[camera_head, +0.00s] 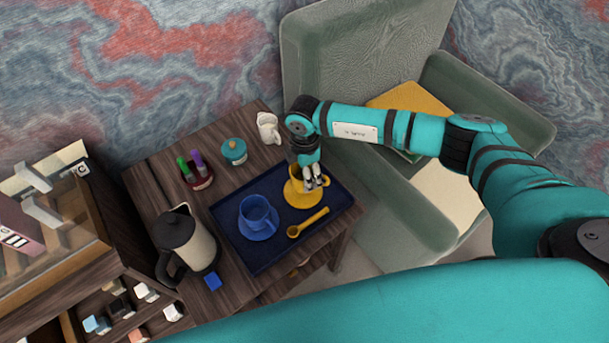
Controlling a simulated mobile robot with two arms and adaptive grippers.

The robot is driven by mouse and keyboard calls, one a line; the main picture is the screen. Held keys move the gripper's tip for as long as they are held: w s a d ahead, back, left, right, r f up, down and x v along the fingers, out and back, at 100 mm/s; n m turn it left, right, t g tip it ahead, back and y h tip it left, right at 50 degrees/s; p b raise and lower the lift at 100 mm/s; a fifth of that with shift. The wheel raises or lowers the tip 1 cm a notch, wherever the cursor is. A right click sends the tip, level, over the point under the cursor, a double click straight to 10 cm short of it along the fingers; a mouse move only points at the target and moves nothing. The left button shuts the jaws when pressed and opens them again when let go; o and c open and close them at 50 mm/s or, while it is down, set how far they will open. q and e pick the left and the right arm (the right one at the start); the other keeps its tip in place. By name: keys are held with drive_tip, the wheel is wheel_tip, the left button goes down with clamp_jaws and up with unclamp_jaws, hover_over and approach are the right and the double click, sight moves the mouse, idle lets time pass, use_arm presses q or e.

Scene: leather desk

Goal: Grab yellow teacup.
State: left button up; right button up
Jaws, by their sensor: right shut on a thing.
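The yellow teacup (297,180) stands on its yellow saucer (300,199) at the right part of a dark blue tray (261,263). My right gripper (316,183) reaches down over the cup and is shut on it; the fingers hide part of the cup. The cup looks upright, and I cannot tell whether it is lifted off the saucer. My left gripper is not in view.
A blue cup (257,212) on a blue saucer and a yellow spoon (308,222) share the tray. A white mug (268,128), teal jar (233,150), marker holder (201,181) and kettle (190,240) stand around it. A green armchair (436,221) is at right.

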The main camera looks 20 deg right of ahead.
drive_tip(key=s+d+r+b, duration=0.1)
drive_tip(key=s+d, duration=0.2)
drive_tip(key=s, duration=1.2)
drive_tip(key=shift+s+r, duration=0.25)
drive_tip(key=shift+r, duration=0.15)
idle(1.7)
